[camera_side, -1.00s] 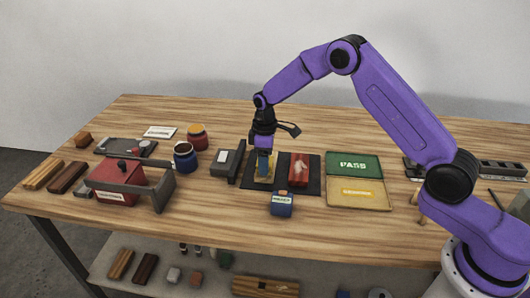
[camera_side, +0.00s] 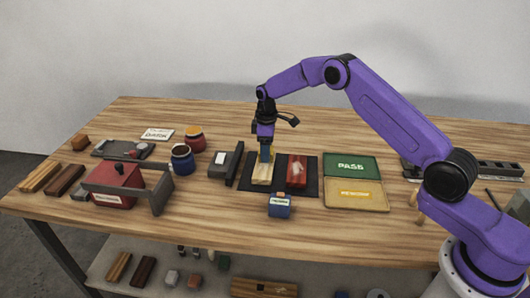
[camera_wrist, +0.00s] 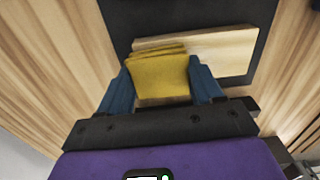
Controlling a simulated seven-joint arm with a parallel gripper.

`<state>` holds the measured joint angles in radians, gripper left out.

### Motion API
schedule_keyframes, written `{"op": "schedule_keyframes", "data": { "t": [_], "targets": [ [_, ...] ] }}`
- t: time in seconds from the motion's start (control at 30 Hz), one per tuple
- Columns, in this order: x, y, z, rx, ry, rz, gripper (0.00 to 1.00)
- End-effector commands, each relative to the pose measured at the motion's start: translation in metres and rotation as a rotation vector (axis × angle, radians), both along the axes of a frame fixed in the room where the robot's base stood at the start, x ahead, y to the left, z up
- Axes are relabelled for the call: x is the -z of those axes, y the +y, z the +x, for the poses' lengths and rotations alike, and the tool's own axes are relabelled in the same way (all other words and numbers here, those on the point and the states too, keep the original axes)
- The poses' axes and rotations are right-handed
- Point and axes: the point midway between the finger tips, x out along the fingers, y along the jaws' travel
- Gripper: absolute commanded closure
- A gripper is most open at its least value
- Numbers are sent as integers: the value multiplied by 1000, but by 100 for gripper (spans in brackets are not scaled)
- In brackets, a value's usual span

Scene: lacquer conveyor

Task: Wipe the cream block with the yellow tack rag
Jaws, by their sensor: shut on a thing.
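The cream block (camera_side: 261,175) lies on a dark mat (camera_side: 307,160) in the side view, left of a red block (camera_side: 296,171). It also shows in the wrist view (camera_wrist: 228,50) as a long pale block on the mat. My gripper (camera_side: 266,155) is over the far part of the cream block. In the wrist view its blue fingers (camera_wrist: 160,85) are shut on the folded yellow tack rag (camera_wrist: 160,76). The rag covers part of the block in that view. I cannot tell for sure whether it touches the block. In the side view the rag is hard to make out.
A blue labelled block (camera_side: 279,206) stands at the mat's front edge. A grey block-like fixture (camera_side: 226,162) is left of the mat. The green PASS tray (camera_side: 351,165) and a yellow tray (camera_side: 356,195) lie to the right. Jars (camera_side: 182,160) and a red box (camera_side: 115,187) stand left.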

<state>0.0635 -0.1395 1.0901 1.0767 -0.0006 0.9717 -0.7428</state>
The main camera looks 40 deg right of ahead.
Motion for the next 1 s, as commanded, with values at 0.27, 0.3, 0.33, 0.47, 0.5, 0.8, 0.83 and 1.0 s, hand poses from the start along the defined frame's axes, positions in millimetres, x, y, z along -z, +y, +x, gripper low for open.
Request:
{"op": "schedule_keyframes", "data": {
  "t": [0.27,0.3,0.33,0.47,0.5,0.8,0.83,1.0],
  "targets": [
    [0,20,-19,-5,5,1,68],
    [0,23,-22,-6,6,0,68],
    [0,25,-24,-6,6,0,68],
    [0,33,-32,-5,6,0,68],
    [0,36,-35,-5,6,0,68],
    [0,55,-54,-7,6,0,68],
    [0,57,-56,-6,6,0,68],
    [-23,58,-56,-3,-3,2,68]
  ]
}}
